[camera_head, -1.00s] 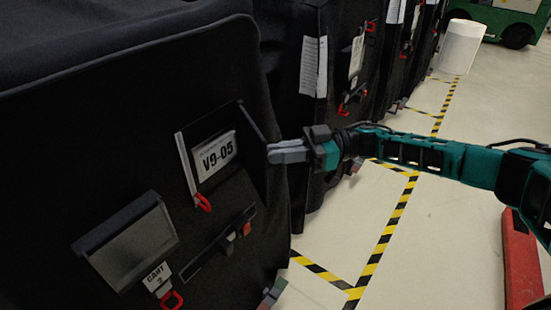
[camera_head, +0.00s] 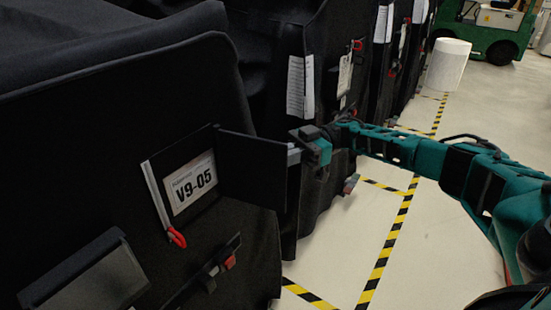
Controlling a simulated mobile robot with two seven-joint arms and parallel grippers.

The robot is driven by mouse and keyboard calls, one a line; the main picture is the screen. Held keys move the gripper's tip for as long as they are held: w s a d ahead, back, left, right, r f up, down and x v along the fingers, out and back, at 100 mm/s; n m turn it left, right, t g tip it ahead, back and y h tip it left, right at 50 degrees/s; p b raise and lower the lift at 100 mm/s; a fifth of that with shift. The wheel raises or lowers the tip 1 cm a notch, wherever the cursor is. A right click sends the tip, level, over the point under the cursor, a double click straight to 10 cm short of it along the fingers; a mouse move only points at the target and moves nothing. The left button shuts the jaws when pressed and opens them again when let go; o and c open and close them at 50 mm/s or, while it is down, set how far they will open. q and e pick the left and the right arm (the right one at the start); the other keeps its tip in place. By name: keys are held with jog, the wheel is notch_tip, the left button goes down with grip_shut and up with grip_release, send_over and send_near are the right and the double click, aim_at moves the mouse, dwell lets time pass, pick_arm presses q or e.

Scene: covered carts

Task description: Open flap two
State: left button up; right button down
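A black flap (camera_head: 252,170) on the nearest covered cart stands swung open to the right, hinged beside a white V9-05 label (camera_head: 190,185) in its pocket. My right gripper (camera_head: 294,155) is at the flap's free outer edge. Its fingers are mostly hidden behind the flap, so I cannot tell whether they are shut or whether they touch it. A red pull tab (camera_head: 176,237) hangs at the lower left of the label pocket. A second, lower flap (camera_head: 85,275) sits at the bottom left, partly cut off. My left gripper is out of view.
More covered carts (camera_head: 330,85) stand in a row behind. Yellow-black floor tape (camera_head: 384,255) runs along the clear floor to the right. A white cylinder (camera_head: 448,65) and a green vehicle (camera_head: 487,30) stand at the far back. A latch with a red part (camera_head: 229,262) sits below the label.

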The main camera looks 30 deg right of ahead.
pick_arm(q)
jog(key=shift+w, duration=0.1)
pick_arm(e)
jog(key=shift+w+a, duration=0.15)
jog(key=shift+w, duration=0.1)
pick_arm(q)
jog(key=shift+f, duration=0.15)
pick_arm(e)
jog(key=c, duration=1.7)
grip_release()
jog(key=shift+r, duration=0.1)
jog(key=o, duration=0.3)
jog(key=shift+w+a, duration=0.15)
jog(key=shift+a, duration=0.1)
jog(key=shift+o, duration=0.9)
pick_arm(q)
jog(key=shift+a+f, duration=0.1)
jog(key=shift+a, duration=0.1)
pick_arm(e)
jog(key=shift+d, duration=0.2)
